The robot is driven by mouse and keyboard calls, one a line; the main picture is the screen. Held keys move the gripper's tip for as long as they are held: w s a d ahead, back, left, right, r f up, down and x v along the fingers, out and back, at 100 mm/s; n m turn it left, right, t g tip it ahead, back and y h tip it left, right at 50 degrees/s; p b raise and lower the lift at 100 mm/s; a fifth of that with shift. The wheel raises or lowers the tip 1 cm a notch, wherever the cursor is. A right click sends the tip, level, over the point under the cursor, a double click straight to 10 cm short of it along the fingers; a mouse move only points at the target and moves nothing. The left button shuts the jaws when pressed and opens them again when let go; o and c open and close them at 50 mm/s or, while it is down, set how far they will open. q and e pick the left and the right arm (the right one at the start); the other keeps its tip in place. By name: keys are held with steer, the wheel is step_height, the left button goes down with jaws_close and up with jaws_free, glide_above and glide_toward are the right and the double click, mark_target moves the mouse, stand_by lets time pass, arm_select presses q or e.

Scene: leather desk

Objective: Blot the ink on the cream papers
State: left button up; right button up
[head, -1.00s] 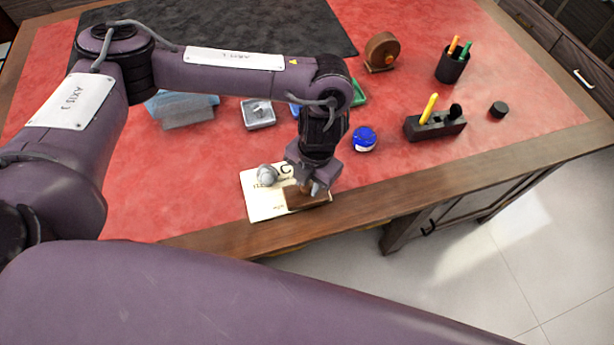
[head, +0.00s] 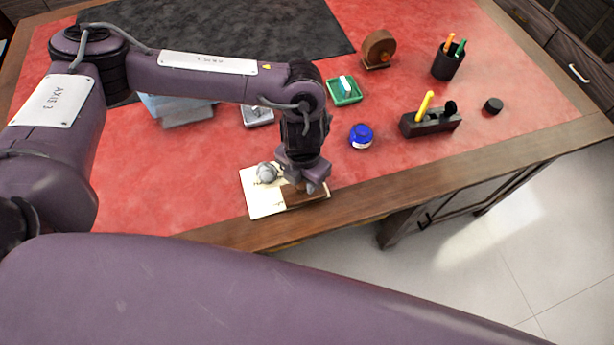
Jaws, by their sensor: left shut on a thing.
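A cream paper (head: 260,203) with dark marks lies on the red leather near the desk's front edge. My left gripper (head: 306,187) points down over its right part, shut on a brown wooden blotter (head: 312,198). The blotter lies over the paper's right side and appears to touch it. The gripper hides the blotter's top, and the blotter hides part of the paper. A grey rounded object (head: 266,172) sits on the paper's upper part, left of the gripper. My right gripper is not in view.
A blue-lidded ink jar (head: 361,136), green tray (head: 345,91), black pen stand (head: 432,124), pen cup (head: 448,63), black cap (head: 493,106) and wooden roll holder (head: 379,48) stand right of my arm. Pale blue papers (head: 180,111) and a grey tray (head: 258,117) lie behind it.

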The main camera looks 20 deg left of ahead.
arm_select(q)
steer(key=shift+s+a+f+t+h+b, duration=0.15)
steer(key=shift+s+a+t+h+b, duration=0.2)
steer(key=shift+b, duration=0.2)
steer(key=shift+s+a+t+h+b, duration=0.2)
steer(key=shift+a+t+h+b, duration=0.05)
steer(key=shift+h+b, duration=0.35)
steer(key=shift+w+d+r+y+p, duration=0.2)
steer(key=shift+d+y+p, duration=0.2)
steer(key=shift+p, duration=0.4)
steer(key=shift+w+d+g+y+p, duration=0.25)
steer(key=shift+g+y+p, duration=0.15)
steer(key=shift+g+y, duration=0.2)
steer(key=shift+w+d, duration=0.1)
